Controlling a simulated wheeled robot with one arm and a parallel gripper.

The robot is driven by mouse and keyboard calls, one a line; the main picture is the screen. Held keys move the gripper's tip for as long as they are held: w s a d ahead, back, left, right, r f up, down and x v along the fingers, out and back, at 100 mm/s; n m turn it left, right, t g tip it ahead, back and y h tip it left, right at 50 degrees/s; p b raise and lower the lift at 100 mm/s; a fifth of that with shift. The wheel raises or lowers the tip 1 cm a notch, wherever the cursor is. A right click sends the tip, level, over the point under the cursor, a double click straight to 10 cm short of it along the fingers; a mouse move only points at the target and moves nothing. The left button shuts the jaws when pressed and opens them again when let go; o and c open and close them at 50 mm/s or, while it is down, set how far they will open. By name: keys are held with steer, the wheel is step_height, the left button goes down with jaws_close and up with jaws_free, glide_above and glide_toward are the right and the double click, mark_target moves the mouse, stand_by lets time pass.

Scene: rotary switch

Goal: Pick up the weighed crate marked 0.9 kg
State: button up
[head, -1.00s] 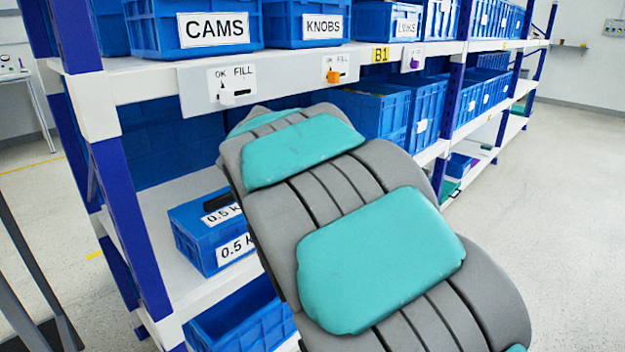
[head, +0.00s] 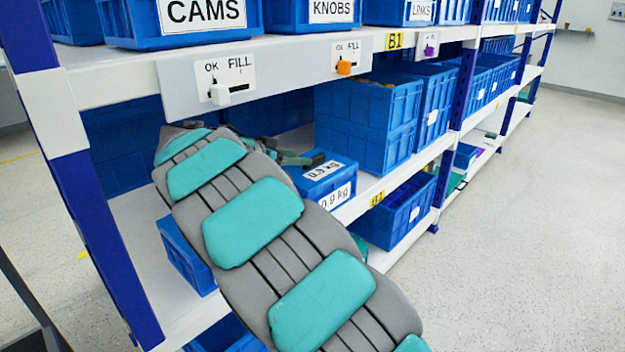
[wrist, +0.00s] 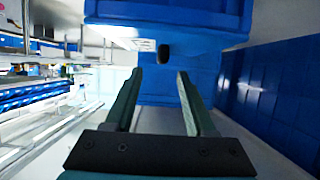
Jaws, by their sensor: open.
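The blue crate marked 0.9 kg (head: 338,196) sits on the middle shelf, with white labels on its top and front. In the head view my gripper (head: 300,159) is at its upper left side, partly hidden by my arm. In the wrist view my gripper (wrist: 160,76) is open, its two green fingers pointing towards a blue crate (wrist: 178,85) with a dark handle, which appears to be the same one. Nothing is held between the fingers. I cannot tell whether they touch the crate.
Tall blue crates (head: 365,128) stand just right of the marked crate. Another blue crate (head: 183,255) is partly behind my arm at left. The upper shelf edge (head: 290,60) with switches runs above, and a blue post (head: 100,215) stands at left.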

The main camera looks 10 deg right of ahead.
mark_target(314, 157)
steer(key=shift+w+d, duration=0.1)
steer(key=shift+w, duration=0.2)
steer(key=p+x, duration=0.1)
steer(key=x, duration=0.6)
steer(key=shift+d, duration=0.25)
jaws_close()
stand_by(1.0)
